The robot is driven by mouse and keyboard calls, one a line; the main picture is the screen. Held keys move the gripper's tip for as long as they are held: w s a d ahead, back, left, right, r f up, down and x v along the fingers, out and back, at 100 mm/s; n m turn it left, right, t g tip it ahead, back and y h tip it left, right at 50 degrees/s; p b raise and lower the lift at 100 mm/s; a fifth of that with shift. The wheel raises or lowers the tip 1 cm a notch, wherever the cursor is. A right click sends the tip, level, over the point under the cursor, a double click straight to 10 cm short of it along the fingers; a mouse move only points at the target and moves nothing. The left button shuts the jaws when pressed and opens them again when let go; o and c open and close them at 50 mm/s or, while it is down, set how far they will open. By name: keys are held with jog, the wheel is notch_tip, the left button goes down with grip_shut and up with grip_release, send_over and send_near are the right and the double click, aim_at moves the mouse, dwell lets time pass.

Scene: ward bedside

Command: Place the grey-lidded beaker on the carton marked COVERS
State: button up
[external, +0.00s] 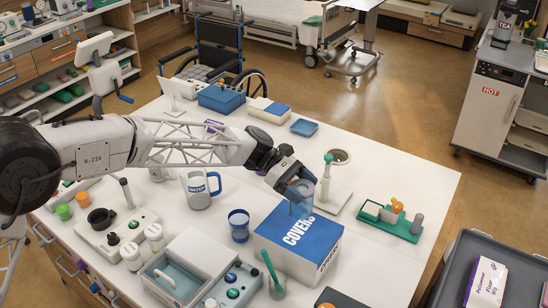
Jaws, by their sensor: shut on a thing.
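The carton marked COVERS (310,238) is a box with a blue top and white lettering, standing on the white table at the front right. My gripper (299,185) is shut on a translucent bluish beaker (300,204). The beaker looks upright, over the back part of the carton's top. I cannot tell whether its base touches the carton. My fingers hide the upper part of the beaker, and its lid colour is not clear.
A blue beaker (239,226) stands left of the carton, and a WATER jug (199,188) farther left. A clear cup with a green-handled brush (274,281) stands close in front. A white stand with a teal-topped post (327,178) is just behind.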

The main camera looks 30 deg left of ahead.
aim_at(310, 212)
jog(key=shift+f, duration=0.65)
jog(key=shift+f, duration=2.5)
jog(key=shift+f, duration=0.15)
jog(key=o, duration=1.1)
jog(key=shift+o, duration=0.2)
jog(key=shift+a, duration=0.1)
jog(key=v, duration=1.2)
